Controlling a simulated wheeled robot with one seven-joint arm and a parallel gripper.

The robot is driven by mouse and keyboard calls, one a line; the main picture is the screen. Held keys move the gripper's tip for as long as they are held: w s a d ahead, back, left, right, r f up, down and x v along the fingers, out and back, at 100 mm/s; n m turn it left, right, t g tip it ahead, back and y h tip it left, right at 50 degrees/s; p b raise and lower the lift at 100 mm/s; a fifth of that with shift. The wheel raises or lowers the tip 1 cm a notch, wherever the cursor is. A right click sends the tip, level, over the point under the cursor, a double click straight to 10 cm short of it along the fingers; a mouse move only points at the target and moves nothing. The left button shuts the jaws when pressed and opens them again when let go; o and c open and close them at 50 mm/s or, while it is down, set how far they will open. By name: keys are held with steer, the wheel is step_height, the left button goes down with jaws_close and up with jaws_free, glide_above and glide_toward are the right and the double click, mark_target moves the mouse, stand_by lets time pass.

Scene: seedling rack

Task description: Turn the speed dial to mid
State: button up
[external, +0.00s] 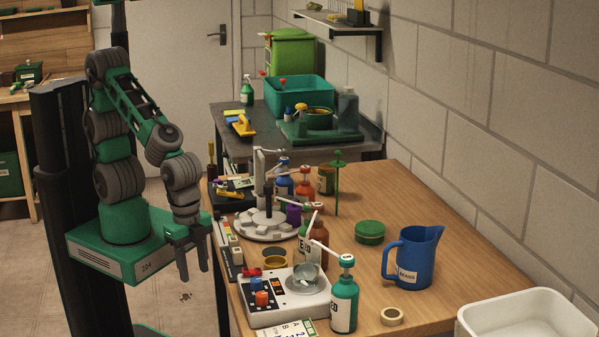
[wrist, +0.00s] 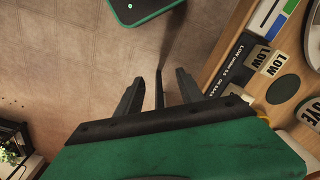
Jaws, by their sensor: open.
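A white control box (external: 262,316) sits near the front left edge of the wooden table in the external view. An orange knob (external: 261,298) and a dark panel show on its left part, and a round clear-topped part (external: 306,279) on its right. I cannot tell which part is the speed dial, nor read any setting. My gripper (external: 193,262) hangs pointing down, left of the table edge and apart from the box. It is open and empty.
A teal bottle (external: 344,305) stands right beside the box. A blue jug (external: 410,258), tape roll (external: 392,316) and green tin (external: 369,232) are farther right. A white disc stand (external: 262,226) with a post stands behind. LOW labels (wrist: 273,63) lie along the table edge.

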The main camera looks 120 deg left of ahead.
steer(key=w+d+r+p, duration=0.2)
steer(key=w+r+p, duration=0.25)
steer(key=r, duration=0.25)
steer(key=n+t+b, duration=0.1)
steer(key=n+t, duration=0.1)
steer(key=t, duration=0.2)
glide_toward(256, 279)
steer(key=x, duration=0.8)
steer(key=shift+w+f+p, duration=0.1)
steer(key=shift+f+p, duration=0.25)
steer(key=shift+c, duration=0.6)
jaws_close()
